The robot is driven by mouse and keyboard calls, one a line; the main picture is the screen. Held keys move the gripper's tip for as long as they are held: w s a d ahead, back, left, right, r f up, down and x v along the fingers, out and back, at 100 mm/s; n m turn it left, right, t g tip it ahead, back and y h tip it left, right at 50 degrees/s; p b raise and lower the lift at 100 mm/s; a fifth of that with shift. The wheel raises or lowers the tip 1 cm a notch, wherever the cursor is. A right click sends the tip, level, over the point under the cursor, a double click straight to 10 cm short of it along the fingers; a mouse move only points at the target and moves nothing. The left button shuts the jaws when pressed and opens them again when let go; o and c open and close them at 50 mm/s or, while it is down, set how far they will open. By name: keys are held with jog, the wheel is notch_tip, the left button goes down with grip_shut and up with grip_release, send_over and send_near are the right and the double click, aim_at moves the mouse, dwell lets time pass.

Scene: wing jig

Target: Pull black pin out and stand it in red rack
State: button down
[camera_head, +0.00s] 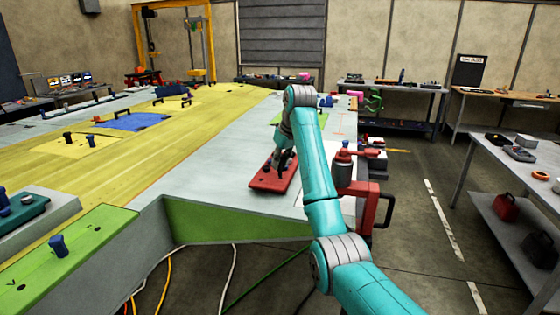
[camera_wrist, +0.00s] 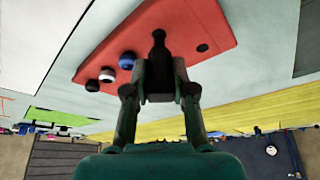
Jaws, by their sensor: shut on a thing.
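The red rack (camera_head: 262,184) lies flat on the pale grey edge of the wing jig, and fills the upper middle of the wrist view (camera_wrist: 205,22). My gripper (camera_head: 284,165) is low over the rack. In the wrist view my gripper (camera_wrist: 160,85) is shut on the black pin (camera_wrist: 158,48), which points away from the jaws toward the rack. Whether the pin's end is in a hole or just above the rack, I cannot tell. A dark, empty-looking hole (camera_wrist: 202,48) shows to the right of the pin.
A blue-ringed pin (camera_wrist: 127,60), a white-ringed pin (camera_wrist: 107,75) and a dark pin (camera_wrist: 92,85) stand along the rack's left edge in the wrist view. A red stand with a grey cylinder (camera_head: 343,168) is close to the right of my arm. The yellow wing panel (camera_head: 190,125) stretches left.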

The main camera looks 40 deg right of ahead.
jog(key=shift+f, duration=0.15)
jog(key=shift+f, duration=1.15)
jog(key=c, duration=0.9)
grip_release()
jog(key=shift+r, duration=0.1)
